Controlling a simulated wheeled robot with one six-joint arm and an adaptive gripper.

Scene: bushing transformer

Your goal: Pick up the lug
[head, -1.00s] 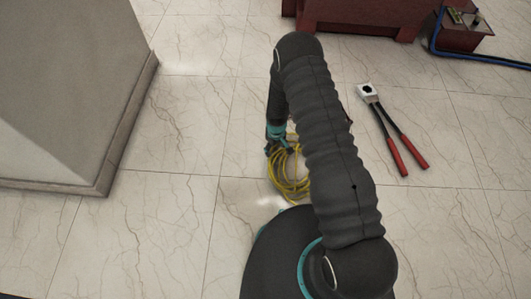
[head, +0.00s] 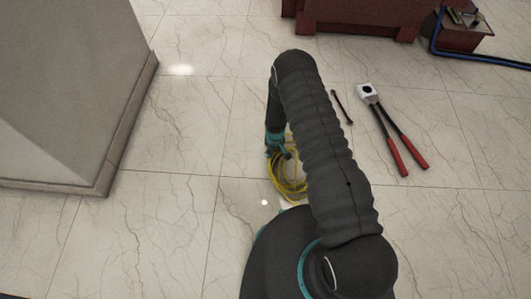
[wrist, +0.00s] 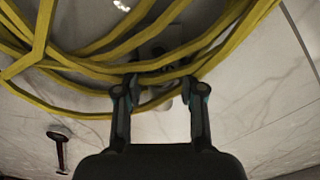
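No lug can be made out with certainty. In the wrist view, a small grey shape (wrist: 166,101) shows between and beyond my fingertips, partly hidden by yellow cable; I cannot tell whether it is the lug. The coil of yellow cable (wrist: 95,79) lies on the floor and also shows in the head view (head: 286,190). My gripper (wrist: 161,90) is open, its two fingers apart on either side of the grey shape, with cable strands crossing near the tips. I cannot tell whether they touch. In the head view my arm hides part of the coil.
A long-handled tool with red grips (head: 390,132) lies to the right of my arm, beside a thin dark rod (head: 342,107). A grey block (head: 65,85) stands at left. A dark red structure (head: 360,15) and a small box (head: 463,32) are behind.

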